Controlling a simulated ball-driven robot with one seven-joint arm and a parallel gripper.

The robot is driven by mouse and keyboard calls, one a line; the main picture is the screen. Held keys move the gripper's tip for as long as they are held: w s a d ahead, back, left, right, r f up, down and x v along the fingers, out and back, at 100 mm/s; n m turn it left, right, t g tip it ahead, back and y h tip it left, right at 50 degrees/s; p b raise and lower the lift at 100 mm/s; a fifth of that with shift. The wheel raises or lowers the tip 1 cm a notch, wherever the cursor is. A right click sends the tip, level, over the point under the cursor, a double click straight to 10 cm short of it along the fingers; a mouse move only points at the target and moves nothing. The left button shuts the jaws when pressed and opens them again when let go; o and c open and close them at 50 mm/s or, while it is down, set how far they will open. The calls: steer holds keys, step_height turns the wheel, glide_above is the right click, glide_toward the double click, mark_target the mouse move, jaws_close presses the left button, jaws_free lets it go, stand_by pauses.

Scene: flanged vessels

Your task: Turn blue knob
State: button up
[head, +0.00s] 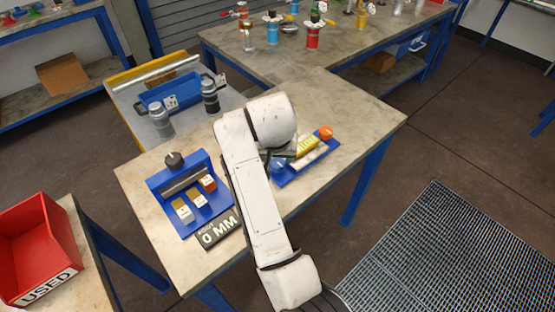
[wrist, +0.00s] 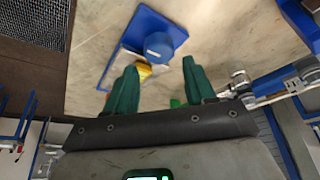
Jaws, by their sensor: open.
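The blue knob (head: 277,166) shows beside my arm in the head view, near the left end of a blue base plate (head: 318,160). In the wrist view the round blue knob (wrist: 158,47) sits just beyond the fingertips, roughly centred between them. My gripper (wrist: 160,64) has two green fingers, spread apart with nothing between them that I can see held. In the head view the gripper is mostly hidden by my white arm. A yellow part (wrist: 145,70) of the fixture shows by the left finger.
An orange knob (head: 326,132) stands at the plate's far end. A blue fixture with a black knob (head: 174,160) and a "0 MM" sign (head: 219,231) are left of my arm. A red "USED" bin (head: 38,250) is at far left. Bare tabletop (head: 365,115) lies to the right.

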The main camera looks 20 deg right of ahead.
mark_target(277, 163)
steer(key=shift+x, duration=2.6)
steer(key=shift+c, duration=0.4)
steer(key=c, duration=0.7)
steer(key=shift+o, duration=0.2)
